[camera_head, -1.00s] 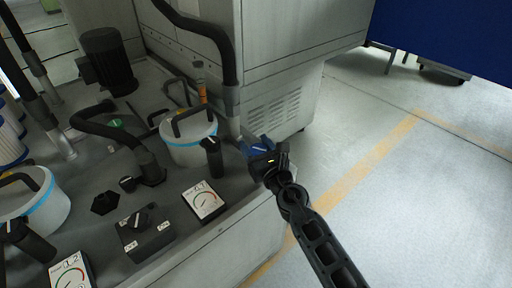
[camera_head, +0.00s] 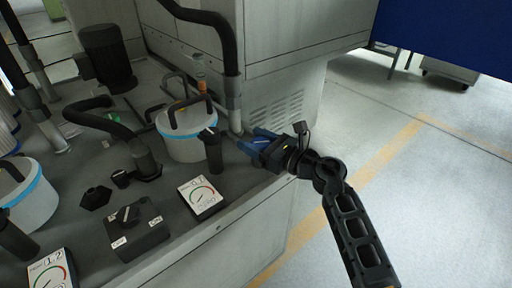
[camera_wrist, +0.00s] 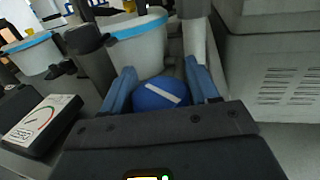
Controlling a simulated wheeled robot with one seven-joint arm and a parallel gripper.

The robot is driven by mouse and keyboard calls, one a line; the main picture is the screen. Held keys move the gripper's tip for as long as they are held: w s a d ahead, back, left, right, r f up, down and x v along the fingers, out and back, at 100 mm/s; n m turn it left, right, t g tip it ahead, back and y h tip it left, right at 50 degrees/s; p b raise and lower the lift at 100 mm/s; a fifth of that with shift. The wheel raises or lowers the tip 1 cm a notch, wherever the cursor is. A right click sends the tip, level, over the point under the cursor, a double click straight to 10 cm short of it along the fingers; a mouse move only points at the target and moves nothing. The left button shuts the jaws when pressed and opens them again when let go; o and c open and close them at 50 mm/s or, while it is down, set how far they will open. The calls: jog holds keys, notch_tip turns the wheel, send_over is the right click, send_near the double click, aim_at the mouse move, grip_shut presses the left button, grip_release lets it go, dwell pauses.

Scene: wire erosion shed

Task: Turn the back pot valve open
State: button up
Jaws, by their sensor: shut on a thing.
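The back pot (camera_head: 190,148) is a white pot with a blue band and a black handle on the grey deck; it also shows in the wrist view (camera_wrist: 140,48). The back pot valve (camera_wrist: 160,94) is a round blue knob with a white line across its top. In the wrist view it sits between my two blue fingers, and the line slants down to the right. My gripper (camera_head: 256,140) is shut on this knob, right of the pot beside a grey vertical pipe. In the head view the fingers largely hide the knob.
A black upright fitting (camera_head: 212,150) and a gauge (camera_head: 202,195) stand close left of my gripper. A black switch box (camera_head: 138,228) and the front pot (camera_head: 38,205) are further left. A grey cabinet (camera_head: 290,95) rises behind. Open floor (camera_head: 420,190) lies right.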

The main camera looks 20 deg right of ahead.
jog(key=n+g+y+b, duration=0.2)
jog(key=g+y+b, duration=0.1)
jog(key=n+g+y+b, duration=0.1)
jog(key=n+y, duration=0.1)
jog(key=shift+s+a+f, duration=0.15)
jog(key=shift+f, duration=0.1)
jog(key=n+g+y+b, duration=0.1)
jog(key=n+g+b, duration=0.1)
jog(key=g+b, duration=0.1)
jog(key=shift+s+a+r+y, duration=0.15)
jog(key=shift+s+y, duration=0.05)
jog(key=shift+y, duration=0.2)
jog(key=shift+r+n+g, duration=0.1)
jog(key=shift+n+g, duration=0.2)
jog(key=o, duration=1)
jog(key=shift+c, duration=0.2)
jog(key=shift+p+v, duration=0.35)
jog(key=shift+v, duration=3.5)
